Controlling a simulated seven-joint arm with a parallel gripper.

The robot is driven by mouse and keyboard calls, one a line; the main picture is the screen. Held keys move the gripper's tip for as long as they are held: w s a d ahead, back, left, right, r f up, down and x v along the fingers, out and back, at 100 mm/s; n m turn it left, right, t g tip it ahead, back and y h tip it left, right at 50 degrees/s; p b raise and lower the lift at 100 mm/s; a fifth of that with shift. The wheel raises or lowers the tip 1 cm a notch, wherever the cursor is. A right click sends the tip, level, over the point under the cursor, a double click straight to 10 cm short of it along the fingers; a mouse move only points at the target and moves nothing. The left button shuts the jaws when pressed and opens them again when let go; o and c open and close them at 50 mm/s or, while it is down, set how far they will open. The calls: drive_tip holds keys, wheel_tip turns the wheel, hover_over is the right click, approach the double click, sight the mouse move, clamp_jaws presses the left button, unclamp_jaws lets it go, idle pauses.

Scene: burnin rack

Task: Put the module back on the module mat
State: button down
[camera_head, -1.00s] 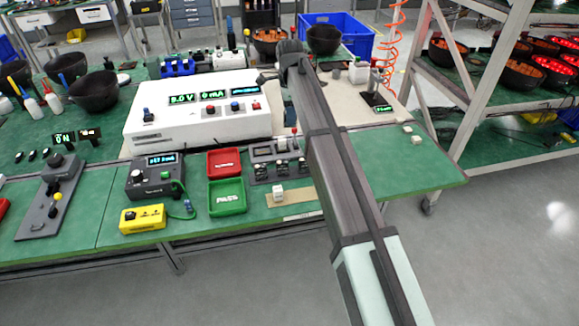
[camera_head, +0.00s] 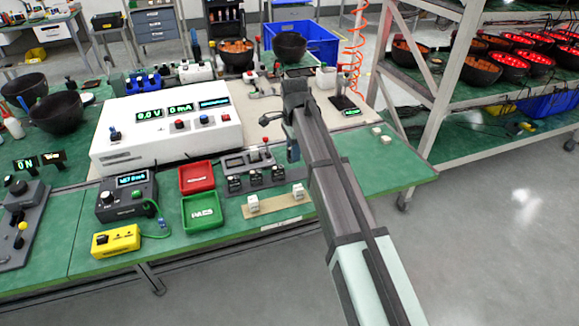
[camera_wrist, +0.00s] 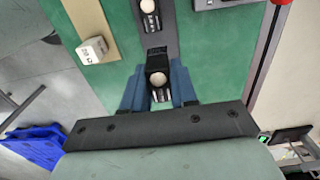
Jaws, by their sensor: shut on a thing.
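My gripper (camera_wrist: 157,92) points down at the right end of the dark test fixture (camera_head: 256,176). Its blue fingers are shut around a small dark block (camera_wrist: 156,62) with a pale round spot below it. I cannot tell whether this block is a module or part of the fixture, nor whether it touches the fixture. The tan strip (camera_head: 275,205), likely the module mat, lies in front of the fixture. Two white cube-shaped modules (camera_head: 253,203) (camera_head: 298,191) sit near its ends. The right one shows in the wrist view (camera_wrist: 92,50). The head view shows the fingers (camera_head: 292,151) partly.
Red (camera_head: 197,177) and green (camera_head: 203,211) trays stand left of the fixture and mat. A white power supply (camera_head: 165,128) stands behind. Two small white blocks (camera_head: 381,135) lie at the right. The green bench right of the mat is mostly clear.

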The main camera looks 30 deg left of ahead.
drive_tip(key=shift+f, duration=2.95)
drive_tip(key=shift+f, duration=0.1)
drive_tip(key=c, duration=0.9)
unclamp_jaws()
wheel_tip(320, 180, up, 12)
drive_tip(key=shift+r, duration=0.1)
